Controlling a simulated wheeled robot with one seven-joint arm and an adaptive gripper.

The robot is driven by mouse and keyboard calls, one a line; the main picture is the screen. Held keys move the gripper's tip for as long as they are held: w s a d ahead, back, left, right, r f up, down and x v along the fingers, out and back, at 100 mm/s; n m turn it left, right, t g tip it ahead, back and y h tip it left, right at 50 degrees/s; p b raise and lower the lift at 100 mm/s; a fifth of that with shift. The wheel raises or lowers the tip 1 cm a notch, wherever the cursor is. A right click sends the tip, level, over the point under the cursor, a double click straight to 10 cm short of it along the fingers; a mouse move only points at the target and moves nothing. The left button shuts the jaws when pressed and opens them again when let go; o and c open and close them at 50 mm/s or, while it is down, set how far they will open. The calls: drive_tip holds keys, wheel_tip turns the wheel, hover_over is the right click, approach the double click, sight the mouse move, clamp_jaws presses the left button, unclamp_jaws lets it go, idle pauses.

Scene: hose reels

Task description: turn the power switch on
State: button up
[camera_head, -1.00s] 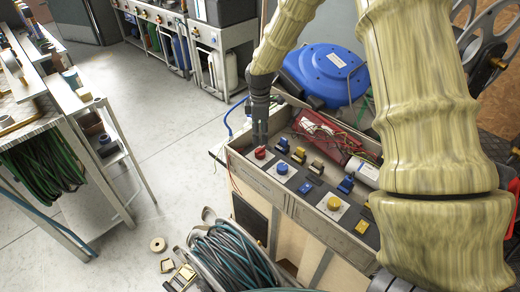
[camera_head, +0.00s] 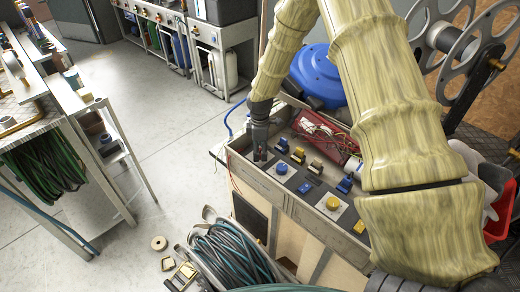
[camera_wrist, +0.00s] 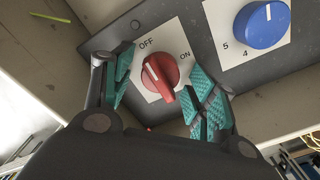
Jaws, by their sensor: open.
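The power switch is a red rotary knob (camera_wrist: 160,72) on a white plate marked OFF and ON, in the wrist view. Its white line points up-left, close to OFF. My gripper (camera_wrist: 163,88) is open, with a teal-padded finger on each side of the knob. The right pad is close to the knob's lower right end; I cannot tell if it touches. A gap shows on the left side. In the head view my gripper (camera_head: 260,156) is at the left end of the control panel and hides the red knob.
A blue numbered knob (camera_wrist: 262,24) sits right of the switch. The panel (camera_head: 310,190) also carries a yellow knob (camera_head: 333,202) and several small switches. A red part with wires (camera_head: 322,130) lies behind them. A hose reel (camera_head: 228,255) stands in front.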

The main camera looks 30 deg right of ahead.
drive_tip(key=c, duration=1.1)
drive_tip(key=shift+o, duration=0.2)
drive_tip(key=shift+m, duration=0.3)
drive_tip(key=m, duration=0.3)
drive_tip(key=shift+m, duration=0.3)
drive_tip(key=m, duration=0.4)
drive_tip(key=shift+m+p, duration=0.3)
drive_tip(key=shift+p, duration=0.05)
drive_tip(key=m, duration=0.5)
drive_tip(key=shift+o, duration=0.5)
drive_tip(key=shift+w+m+p, duration=0.1)
drive_tip(key=shift+m+p, duration=0.2)
drive_tip(key=shift+m, duration=1.7)
